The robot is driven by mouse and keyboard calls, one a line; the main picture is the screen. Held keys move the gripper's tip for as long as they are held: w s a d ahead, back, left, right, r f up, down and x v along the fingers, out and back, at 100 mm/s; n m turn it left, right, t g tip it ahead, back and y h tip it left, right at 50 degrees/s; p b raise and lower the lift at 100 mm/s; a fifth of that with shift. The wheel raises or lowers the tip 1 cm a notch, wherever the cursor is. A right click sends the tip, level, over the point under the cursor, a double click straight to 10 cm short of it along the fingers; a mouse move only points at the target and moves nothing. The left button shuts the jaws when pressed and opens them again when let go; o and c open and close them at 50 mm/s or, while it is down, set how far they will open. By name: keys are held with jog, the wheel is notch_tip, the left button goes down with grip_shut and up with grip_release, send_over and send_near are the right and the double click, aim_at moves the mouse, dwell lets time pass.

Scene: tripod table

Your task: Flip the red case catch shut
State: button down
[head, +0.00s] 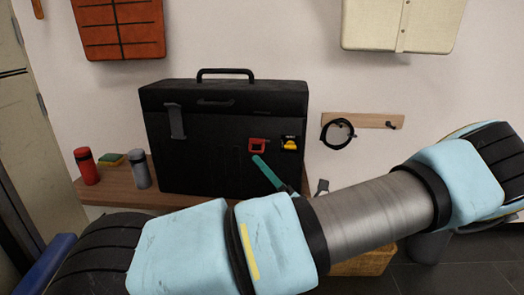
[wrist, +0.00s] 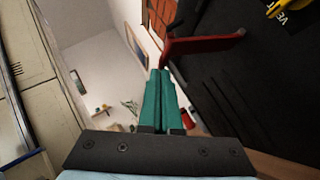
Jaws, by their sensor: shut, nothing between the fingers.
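The black case (head: 215,165) stands upright on a wooden table against the wall. Its red catch (head: 258,145) is on the front face, right of centre. In the wrist view the red catch (wrist: 205,45) stands out from the black face like a bar, its free end at the fingertips. My gripper (head: 256,158) has teal fingers, shut and empty, with the tips just below the red catch in the head view. In the wrist view the gripper's tips (wrist: 160,71) are beside the catch's end; I cannot tell whether they touch.
A yellow catch (head: 290,142) is just right of the red one. A grey latch (head: 175,121) is on the case's left. A red bottle (head: 87,166), a grey bottle (head: 139,169) and a sponge (head: 110,159) stand left on the table (head: 113,190). A cable hangs from a rack (head: 375,120).

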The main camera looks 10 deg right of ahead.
jog(key=r+m+h+p, duration=0.2)
jog(key=p, duration=0.4)
jog(key=w+r+m+h+p, duration=0.1)
jog(key=r+m+h+p, duration=0.1)
jog(key=p, duration=0.4)
jog(key=r+m+h+p, duration=0.2)
jog(key=r+m+p, duration=0.2)
jog(key=p, duration=0.2)
jog(key=shift+w+d+r, duration=0.1)
jog(key=shift+w+d, duration=0.1)
jog(key=shift+w, duration=0.15)
jog(key=w+r+m+h+p, duration=0.1)
jog(key=p, duration=0.3)
jog(key=w+r+m+g+h+p, duration=0.1)
jog(key=r+m+p, duration=0.1)
jog(key=p, duration=0.2)
jog(key=shift+w+d+r, duration=0.1)
jog(key=shift+w+d, duration=0.2)
jog(key=shift+d, duration=0.05)
jog(key=shift+w+f+m+g, duration=0.1)
jog(key=shift+f+m+g, duration=0.2)
jog(key=shift+f, duration=0.15)
